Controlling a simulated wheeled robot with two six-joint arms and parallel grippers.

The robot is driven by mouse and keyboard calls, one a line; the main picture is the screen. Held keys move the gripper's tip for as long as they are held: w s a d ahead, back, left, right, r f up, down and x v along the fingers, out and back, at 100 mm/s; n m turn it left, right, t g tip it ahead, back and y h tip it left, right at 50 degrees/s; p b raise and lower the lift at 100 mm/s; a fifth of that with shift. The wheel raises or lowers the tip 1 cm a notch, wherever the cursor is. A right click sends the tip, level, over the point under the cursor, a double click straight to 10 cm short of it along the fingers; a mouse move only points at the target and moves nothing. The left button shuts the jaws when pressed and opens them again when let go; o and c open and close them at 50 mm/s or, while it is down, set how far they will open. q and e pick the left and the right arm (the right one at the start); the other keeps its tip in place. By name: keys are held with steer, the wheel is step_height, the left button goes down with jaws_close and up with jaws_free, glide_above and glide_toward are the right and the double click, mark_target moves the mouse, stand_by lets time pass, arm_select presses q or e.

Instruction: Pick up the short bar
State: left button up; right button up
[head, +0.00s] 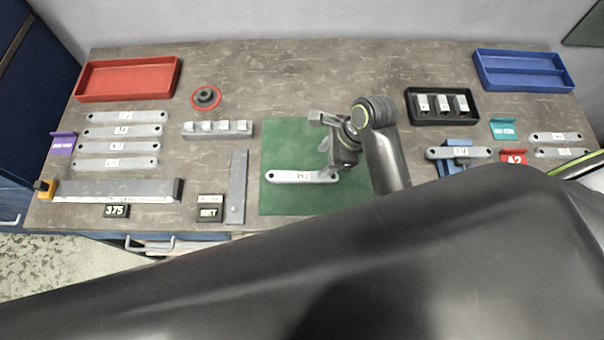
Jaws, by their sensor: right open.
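Flat grey galvanized bars with a hole at each end and white labels lie about the table; I cannot tell for sure which is the short bar. One bar (285,177) lies on a green mat (283,140). Another bar (474,153) rests across a blue block (459,162). Two shorter-looking bars, an upper one (542,137) and a lower one (547,152), lie at the far right. My right gripper (321,133) is open above the mat, beyond the right part of the bar there, and appears to hold nothing. My left gripper is not in view.
Several bars (100,131) lie in a column at left below a red tray (128,79). A blue tray (520,71) and a black holder (442,119) stand at right. My dark arm covers the foreground.

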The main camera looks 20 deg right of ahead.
glide_above(303, 176)
steer(key=s+d, duration=0.2)
steer(key=d, duration=0.1)
steer(key=f, duration=0.6)
steer(key=shift+w+a+p, duration=0.25)
steer(key=shift+p, duration=0.05)
steer(key=shift+w+a+f, duration=0.15)
steer(key=shift+a+f, duration=0.05)
steer(key=shift+f, duration=0.2)
steer(key=shift+w+p+x, duration=0.1)
steer(key=shift+p+x, duration=0.3)
steer(key=shift+x, duration=0.7)
steer(key=shift+w+p+x, duration=0.15)
steer(key=shift+p+x, duration=0.2)
steer(key=shift+x, duration=0.7)
steer(key=shift+d, duration=0.1)
steer(key=shift+c, duration=0.4)
steer(key=c, duration=1)
jaws_close()
steer(key=shift+r, duration=0.1)
